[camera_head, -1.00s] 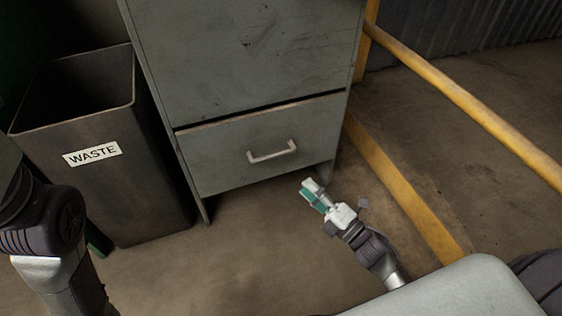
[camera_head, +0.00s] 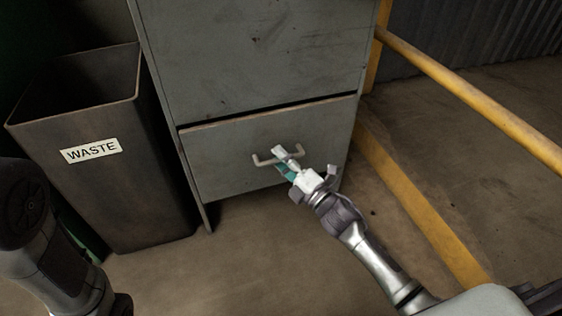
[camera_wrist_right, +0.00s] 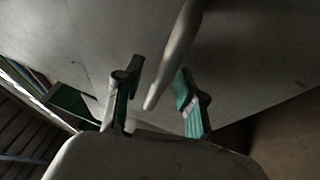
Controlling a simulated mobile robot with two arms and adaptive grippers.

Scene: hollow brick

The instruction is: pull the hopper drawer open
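The hopper drawer (camera_head: 225,165) is the lower front of a grey metal cabinet, with a dark gap along its top edge. Its pale bar handle (camera_head: 264,161) is partly hidden by my right gripper (camera_head: 284,160), which is at the handle's right part. In the right wrist view the handle (camera_wrist_right: 174,55) runs between the two spread, teal-padded fingers of the right gripper (camera_wrist_right: 158,98). The fingers look apart from the bar on both sides. The left arm shows at the lower left of the head view, but its gripper is not visible.
A dark waste bin (camera_head: 110,195) with a WASTE label stands left of the cabinet (camera_head: 250,55). A yellow rail (camera_head: 470,100) and a yellow floor beam (camera_head: 415,205) run along the right. The concrete floor (camera_head: 240,260) in front of the drawer is clear.

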